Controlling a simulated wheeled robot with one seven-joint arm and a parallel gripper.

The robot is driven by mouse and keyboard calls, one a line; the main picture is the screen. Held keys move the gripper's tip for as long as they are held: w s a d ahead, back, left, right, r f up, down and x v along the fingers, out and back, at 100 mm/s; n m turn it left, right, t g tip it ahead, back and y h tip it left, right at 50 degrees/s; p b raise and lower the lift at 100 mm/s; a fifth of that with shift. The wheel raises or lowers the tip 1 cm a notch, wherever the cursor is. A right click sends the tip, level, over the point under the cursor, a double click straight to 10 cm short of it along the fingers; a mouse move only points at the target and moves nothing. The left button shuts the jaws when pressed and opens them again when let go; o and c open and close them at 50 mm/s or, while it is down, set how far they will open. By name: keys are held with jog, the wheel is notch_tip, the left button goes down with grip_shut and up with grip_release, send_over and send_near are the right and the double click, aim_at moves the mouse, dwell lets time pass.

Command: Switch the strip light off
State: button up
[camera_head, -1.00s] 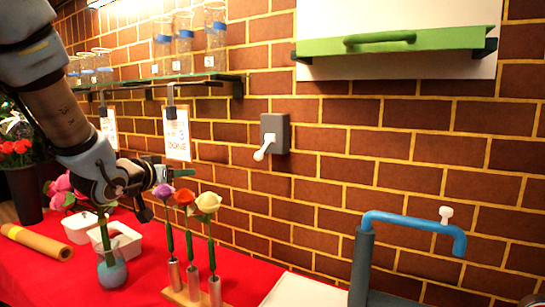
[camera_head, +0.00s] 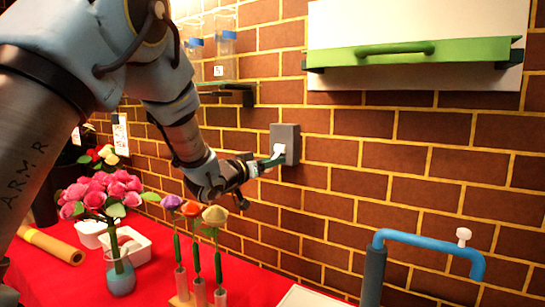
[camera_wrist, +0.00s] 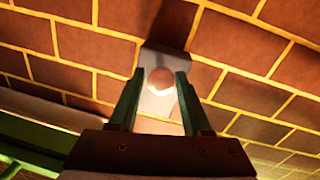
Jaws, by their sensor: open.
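The wall switch is a grey box (camera_head: 286,143) on the brick wall with a white lever (camera_head: 279,151). My gripper (camera_head: 272,162) is at the switch, its green fingers reaching to the lever and partly covering it. In the wrist view the round lever end (camera_wrist: 161,80) shows between the tips of my two open fingers (camera_wrist: 158,88), with the grey switch box (camera_wrist: 160,104) behind it. The fingers stand apart on both sides of the lever; I cannot tell whether either touches it. The strip light is not clearly in view.
Below my arm, a vase (camera_head: 120,278) with pink flowers and a stand (camera_head: 183,300) with three single flowers are on the red table (camera_head: 250,285). A blue tap (camera_head: 425,242) is at right.

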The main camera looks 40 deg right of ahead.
jog(key=shift+w+d, duration=0.1)
jog(key=shift+d, duration=0.3)
grip_shut()
